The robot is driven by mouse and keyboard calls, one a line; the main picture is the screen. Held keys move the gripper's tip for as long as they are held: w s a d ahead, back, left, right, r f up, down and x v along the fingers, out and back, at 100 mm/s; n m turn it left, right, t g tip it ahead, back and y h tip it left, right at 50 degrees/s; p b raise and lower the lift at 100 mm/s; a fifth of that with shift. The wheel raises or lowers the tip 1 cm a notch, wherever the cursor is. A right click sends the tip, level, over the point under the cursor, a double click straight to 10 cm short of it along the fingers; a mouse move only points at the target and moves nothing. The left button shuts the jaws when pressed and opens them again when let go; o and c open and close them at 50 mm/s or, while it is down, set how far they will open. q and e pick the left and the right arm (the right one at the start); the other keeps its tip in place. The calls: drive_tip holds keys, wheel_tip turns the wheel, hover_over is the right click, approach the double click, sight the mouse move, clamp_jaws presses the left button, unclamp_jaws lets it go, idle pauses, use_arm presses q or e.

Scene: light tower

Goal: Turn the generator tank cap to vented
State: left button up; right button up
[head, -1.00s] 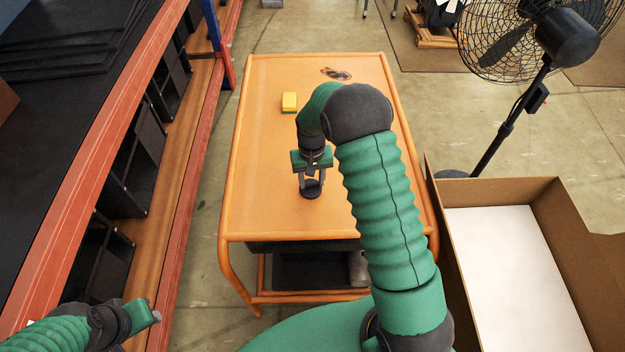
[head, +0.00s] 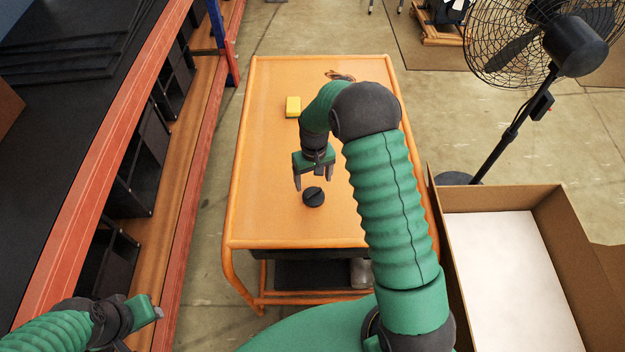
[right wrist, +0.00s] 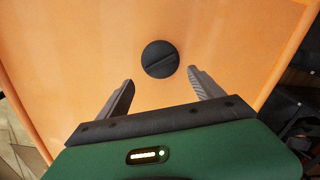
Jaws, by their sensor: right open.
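The tank cap (head: 313,196) is a round black cap with a raised bar across it, on the orange top of the cart-like unit (head: 265,200). In the right wrist view the cap (right wrist: 160,59) shows whole, its bar slanting up to the right. My right gripper (head: 313,184) is open and empty, just behind the cap in the head view. In the right wrist view its fingers (right wrist: 160,82) are spread wide, with the cap beyond their tips and apart from them. My left gripper (head: 152,312) is at the lower left, far from the cap; its jaws are unclear.
A yellow block (head: 293,107) and a small dark coiled item (head: 340,76) lie farther back on the orange top. An open cardboard box (head: 497,270) and a standing fan (head: 540,50) are at the right. A red-framed shelf (head: 110,130) runs along the left.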

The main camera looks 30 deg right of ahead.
wheel_tip(320, 180, up, 16)
drive_tip(key=p, duration=1.2)
drive_tip(key=shift+a, duration=0.3)
drive_tip(key=shift+s, duration=0.1)
